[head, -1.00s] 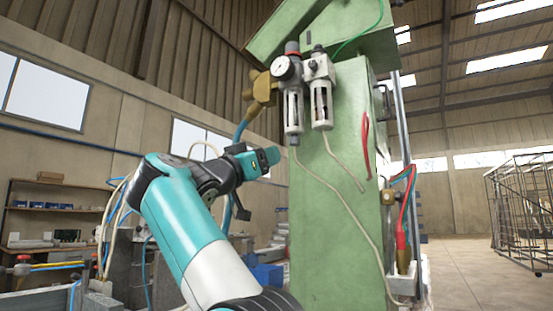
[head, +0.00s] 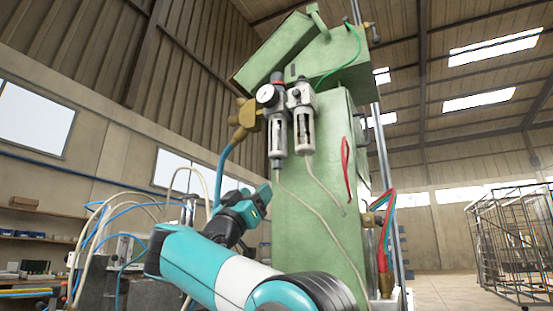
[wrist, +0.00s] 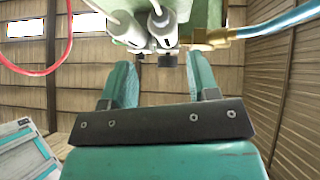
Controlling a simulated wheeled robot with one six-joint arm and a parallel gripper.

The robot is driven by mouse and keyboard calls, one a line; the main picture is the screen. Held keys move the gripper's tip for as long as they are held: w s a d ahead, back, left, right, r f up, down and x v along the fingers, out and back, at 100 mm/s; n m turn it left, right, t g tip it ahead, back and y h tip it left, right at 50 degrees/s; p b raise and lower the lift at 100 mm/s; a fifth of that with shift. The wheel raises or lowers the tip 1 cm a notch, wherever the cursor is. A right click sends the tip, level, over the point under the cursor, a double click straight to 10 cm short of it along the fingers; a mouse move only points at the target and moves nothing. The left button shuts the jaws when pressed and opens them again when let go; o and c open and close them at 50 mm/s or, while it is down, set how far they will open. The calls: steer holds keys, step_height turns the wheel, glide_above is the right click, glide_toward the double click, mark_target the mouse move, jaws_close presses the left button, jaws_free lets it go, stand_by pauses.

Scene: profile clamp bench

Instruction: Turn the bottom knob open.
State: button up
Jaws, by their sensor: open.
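The filter-regulator unit hangs on the green machine column (head: 320,215), with a left bowl (head: 277,130) and a right bowl (head: 304,130). The left bowl's lower end (head: 276,162) shows small; I cannot make out a knob's turn there. My gripper (head: 262,196) is below and left of the bowls in the head view. Its two teal fingers stand apart with nothing between them in the wrist view (wrist: 160,82).
A brass fitting (head: 245,115) with a blue hose (head: 222,165) sits left of the unit. A pale hose (head: 320,205) runs down the column front. A red hose (head: 346,170) hangs at its right. A wire cage (head: 510,235) stands far right.

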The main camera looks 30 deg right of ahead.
mark_target(275, 168)
steer(key=p+x, duration=0.9)
steer(key=x, duration=0.2)
steer(key=shift+w+d+r+p, duration=0.15)
steer(key=shift+r+p, duration=0.05)
steer(key=shift+p, duration=0.2)
steer(key=c, duration=0.9)
